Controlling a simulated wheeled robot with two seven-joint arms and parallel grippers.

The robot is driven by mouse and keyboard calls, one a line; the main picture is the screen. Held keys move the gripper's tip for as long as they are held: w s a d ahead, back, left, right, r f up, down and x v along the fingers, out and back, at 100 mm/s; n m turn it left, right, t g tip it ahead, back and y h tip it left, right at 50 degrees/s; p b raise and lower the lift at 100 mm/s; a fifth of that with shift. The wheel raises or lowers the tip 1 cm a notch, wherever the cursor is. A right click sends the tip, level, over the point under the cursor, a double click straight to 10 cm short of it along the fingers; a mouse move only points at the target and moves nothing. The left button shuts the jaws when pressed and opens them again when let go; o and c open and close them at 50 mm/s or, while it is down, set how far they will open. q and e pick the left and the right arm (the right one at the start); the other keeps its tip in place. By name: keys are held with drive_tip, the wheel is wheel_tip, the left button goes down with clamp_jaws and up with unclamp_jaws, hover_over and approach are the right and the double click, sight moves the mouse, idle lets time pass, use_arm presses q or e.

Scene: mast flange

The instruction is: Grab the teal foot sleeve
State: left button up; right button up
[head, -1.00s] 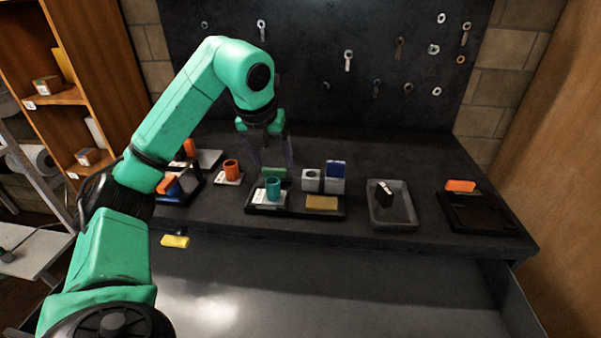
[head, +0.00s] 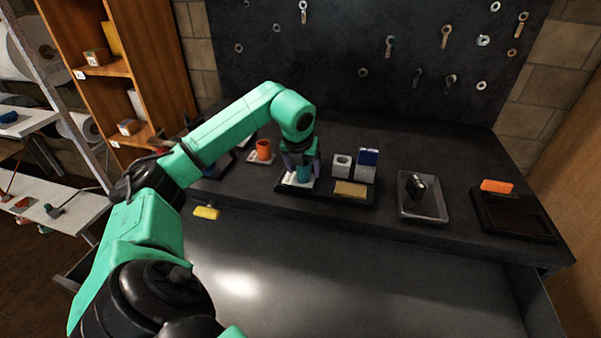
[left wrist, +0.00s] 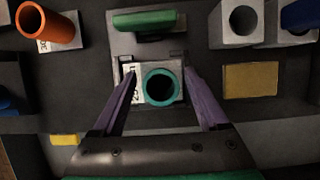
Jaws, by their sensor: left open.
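The teal foot sleeve (head: 304,173) stands upright on a white labelled plate (head: 291,181) at the left of the black tray (head: 325,195). In the left wrist view I look down into the open top of the sleeve (left wrist: 161,86). My left gripper (head: 302,165) is open, with one purple-grey finger on each side of the sleeve. In the left wrist view the gripper (left wrist: 159,88) shows a gap between each finger and the sleeve. Whether the fingertips touch the plate cannot be told. My right gripper is not in view.
A green piece (left wrist: 145,24) lies just beyond the sleeve. A grey block with a hole (head: 341,165), a blue-topped block (head: 367,164) and a yellow-brown pad (head: 350,189) share the tray. An orange sleeve (head: 263,149) stands to the left. A grey tray (head: 424,212) stands to the right.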

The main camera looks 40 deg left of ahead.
use_arm(q)
drive_tip(key=shift+r, duration=0.1)
clamp_jaws()
